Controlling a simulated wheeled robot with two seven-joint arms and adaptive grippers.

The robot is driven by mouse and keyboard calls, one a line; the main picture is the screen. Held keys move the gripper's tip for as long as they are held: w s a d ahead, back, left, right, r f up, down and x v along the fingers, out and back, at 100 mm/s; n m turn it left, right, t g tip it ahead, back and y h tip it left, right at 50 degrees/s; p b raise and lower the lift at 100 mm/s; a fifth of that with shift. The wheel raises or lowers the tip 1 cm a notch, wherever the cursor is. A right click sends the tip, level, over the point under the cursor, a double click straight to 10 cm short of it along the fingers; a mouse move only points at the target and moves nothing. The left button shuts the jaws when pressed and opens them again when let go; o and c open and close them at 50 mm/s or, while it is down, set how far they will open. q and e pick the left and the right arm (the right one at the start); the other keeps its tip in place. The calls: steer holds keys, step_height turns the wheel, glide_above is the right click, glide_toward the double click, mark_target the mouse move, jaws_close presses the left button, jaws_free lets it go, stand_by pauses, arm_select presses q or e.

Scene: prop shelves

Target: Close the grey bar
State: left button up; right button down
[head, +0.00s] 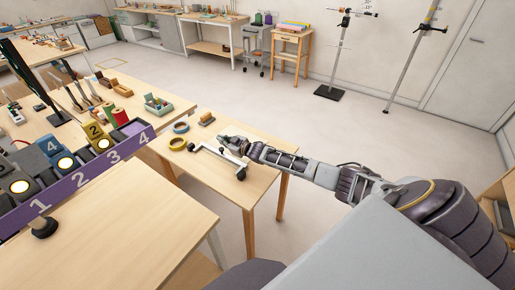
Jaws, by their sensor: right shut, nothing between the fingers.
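The grey bar (222,157) is a thin, light grey bar with dark round ends, on a light wooden table in the middle of the view. It runs slantwise, with one end near the table's middle and the other towards the front right. My right gripper (228,141) reaches in from the right, low over the same table. Its fingers are shut and empty, close to the bar's far side. I cannot tell whether they touch it. My left gripper is not in view.
Tape rolls (181,127) and a small brown block (206,119) lie behind the bar. A purple numbered rack (95,172) with lit buttons stands at the left. A bare wooden tabletop (125,230) fills the front left.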

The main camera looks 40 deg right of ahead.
steer(key=v, duration=2)
steer(key=shift+w+d+r, duration=0.15)
steer(key=shift+d+r, duration=0.2)
stand_by(1.1)
stand_by(0.6)
